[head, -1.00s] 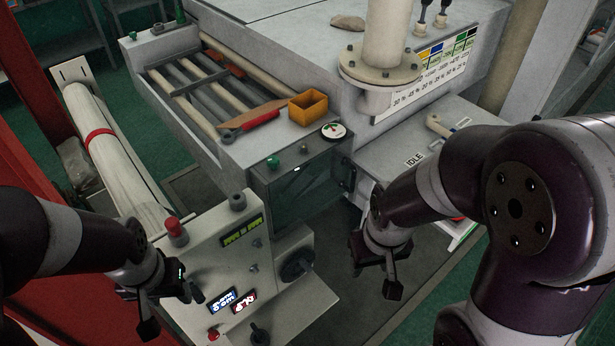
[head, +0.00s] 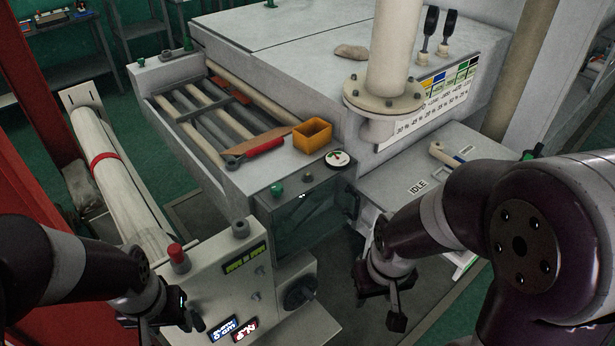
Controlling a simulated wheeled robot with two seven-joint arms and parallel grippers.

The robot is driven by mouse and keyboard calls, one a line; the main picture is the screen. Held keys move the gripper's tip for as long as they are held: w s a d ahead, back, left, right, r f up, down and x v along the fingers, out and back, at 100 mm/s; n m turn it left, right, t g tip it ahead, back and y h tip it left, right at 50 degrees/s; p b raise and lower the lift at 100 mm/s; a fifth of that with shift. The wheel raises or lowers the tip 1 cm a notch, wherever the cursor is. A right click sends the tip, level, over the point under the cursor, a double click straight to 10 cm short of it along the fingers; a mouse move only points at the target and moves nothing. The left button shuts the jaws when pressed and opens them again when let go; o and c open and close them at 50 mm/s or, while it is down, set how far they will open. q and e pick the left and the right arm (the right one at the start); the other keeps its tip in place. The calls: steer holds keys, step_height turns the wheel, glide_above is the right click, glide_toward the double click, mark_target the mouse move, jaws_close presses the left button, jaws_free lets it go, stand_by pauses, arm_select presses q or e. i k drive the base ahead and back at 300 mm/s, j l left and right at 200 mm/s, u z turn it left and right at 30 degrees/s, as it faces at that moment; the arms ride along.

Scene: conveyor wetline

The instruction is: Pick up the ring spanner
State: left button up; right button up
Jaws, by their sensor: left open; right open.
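I cannot make out a ring spanner for certain in the head view. A tool with a red handle (head: 264,147) lies on the edge of the roller bed, beside a flat brown piece (head: 262,138); its dark end is too small to identify. My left gripper (head: 186,324) is open at the lower left, over the left side of the control box, well short of the red-handled tool. My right gripper (head: 384,300) is open and empty over the dark floor, right of the control box and in front of the IDLE panel.
An orange bin (head: 312,135) stands beside the tool. A control box (head: 235,290) with a red button (head: 177,254) stands in front. A flanged pipe (head: 390,60) rises from the machine. A pale-handled item (head: 444,153) lies on the IDLE panel (head: 415,187). A long roll (head: 110,170) is at left.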

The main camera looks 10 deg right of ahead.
mark_target(252, 152)
steer(key=i+l, duration=0.1)
steer(key=l, duration=0.35)
steer(key=i+l+z, duration=0.1)
steer(key=l, duration=0.3)
steer(key=i+l, duration=0.1)
steer(key=l, duration=0.35)
steer(key=i+z, duration=0.25)
steer(key=i, duration=0.55)
